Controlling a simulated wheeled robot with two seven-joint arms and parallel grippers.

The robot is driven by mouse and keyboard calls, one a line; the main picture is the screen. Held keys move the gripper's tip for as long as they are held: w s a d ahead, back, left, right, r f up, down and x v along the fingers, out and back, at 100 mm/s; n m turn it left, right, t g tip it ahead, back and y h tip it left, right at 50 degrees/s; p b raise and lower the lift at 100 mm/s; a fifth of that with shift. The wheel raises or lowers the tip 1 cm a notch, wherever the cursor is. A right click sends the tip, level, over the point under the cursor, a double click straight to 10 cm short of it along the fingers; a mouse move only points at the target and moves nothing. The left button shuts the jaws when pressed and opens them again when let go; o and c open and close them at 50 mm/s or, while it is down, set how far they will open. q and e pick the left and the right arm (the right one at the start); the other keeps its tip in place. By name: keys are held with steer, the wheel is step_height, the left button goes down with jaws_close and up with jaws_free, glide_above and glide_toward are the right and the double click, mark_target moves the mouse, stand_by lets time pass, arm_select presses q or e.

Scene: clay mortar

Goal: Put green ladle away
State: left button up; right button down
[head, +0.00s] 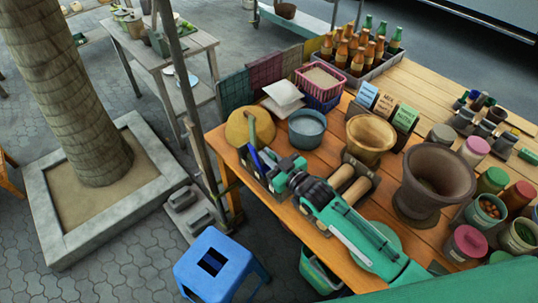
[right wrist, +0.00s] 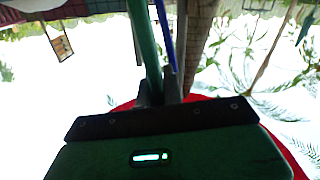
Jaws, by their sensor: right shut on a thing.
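The green ladle (head: 251,130) stands upright at the table's left front edge, its olive-green handle in front of a round yellow-brown item. In the right wrist view, a long green handle (right wrist: 143,45) runs up from my right gripper's jaws. My right gripper (head: 272,173) is shut on the green ladle beside the table edge. A blue-handled utensil (head: 254,160) stands close by; its handle (right wrist: 166,35) also rises next to the fingers in the wrist view. The lower ends of both utensils are hidden by my gripper. My left gripper is not in view.
On the wooden table are a large dark mortar (head: 436,180), a clay-coloured bowl (head: 371,135), a blue-grey pot (head: 306,128), a pink basket (head: 320,80) and several bottles (head: 366,48). Jars crowd the right side. A blue stool (head: 213,262) stands below the front edge.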

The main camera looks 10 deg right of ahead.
steer(key=c, duration=1.5)
jaws_free()
steer(key=shift+o, duration=0.2)
steer(key=shift+d, duration=0.1)
steer(key=shift+s+d, duration=0.15)
steer(key=shift+s, duration=0.15)
steer(key=p+v, duration=0.5)
steer(key=v, duration=0.8)
